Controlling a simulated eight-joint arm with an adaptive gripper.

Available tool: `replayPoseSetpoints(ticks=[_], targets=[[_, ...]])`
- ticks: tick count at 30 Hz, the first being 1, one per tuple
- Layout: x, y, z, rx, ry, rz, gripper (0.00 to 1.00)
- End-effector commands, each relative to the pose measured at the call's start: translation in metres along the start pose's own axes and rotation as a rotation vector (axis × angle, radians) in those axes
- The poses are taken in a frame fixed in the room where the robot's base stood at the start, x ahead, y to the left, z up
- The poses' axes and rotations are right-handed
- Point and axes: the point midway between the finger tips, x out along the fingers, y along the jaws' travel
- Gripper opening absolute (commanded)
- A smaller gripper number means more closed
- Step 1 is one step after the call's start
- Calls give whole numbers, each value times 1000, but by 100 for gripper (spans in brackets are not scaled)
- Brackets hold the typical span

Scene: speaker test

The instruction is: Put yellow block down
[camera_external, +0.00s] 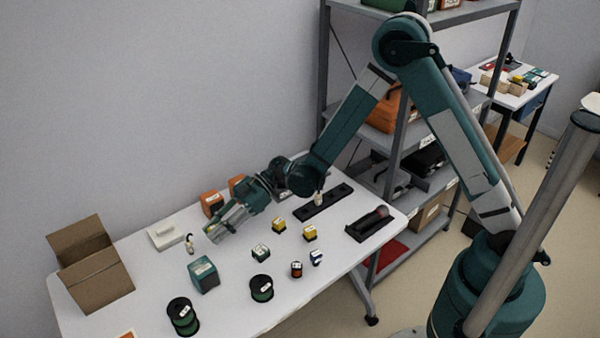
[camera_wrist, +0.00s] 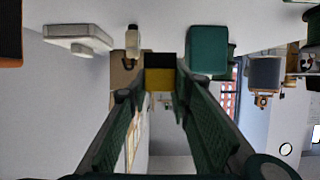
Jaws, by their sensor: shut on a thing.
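My gripper (camera_external: 217,234) is low over the left half of the white table, beside a small white bottle (camera_external: 189,243) and a teal box (camera_external: 204,274). In the wrist view my gripper (camera_wrist: 158,85) is shut on a yellow block (camera_wrist: 160,78) with a black part, held between the fingertips. I cannot make out this block in the external view. The wrist picture appears upside down, with the table surface at its top. I cannot tell whether the block touches the table.
An open cardboard box (camera_external: 93,270) stands at the table's left end, near a white case (camera_external: 166,235). Orange boxes (camera_external: 212,203) are behind the gripper. Green spools (camera_external: 183,317) and small containers stand toward the front. A black rack (camera_external: 326,203) lies at right.

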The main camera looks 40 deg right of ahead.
Motion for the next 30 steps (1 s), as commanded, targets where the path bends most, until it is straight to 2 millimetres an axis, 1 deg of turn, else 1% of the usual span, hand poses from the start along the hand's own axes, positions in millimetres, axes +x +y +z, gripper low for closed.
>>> replayPoseSetpoints(ticks=[1,6,12,15,22,30], targets=[[-5,0,-12,0,0,0,10],[-17,0,-41,0,0,0,10],[-30,0,-72,0,0,0,10],[-35,0,-84,0,0,0,10],[-42,0,-101,0,0,0,10],[-44,0,-105,0,0,0,10]])
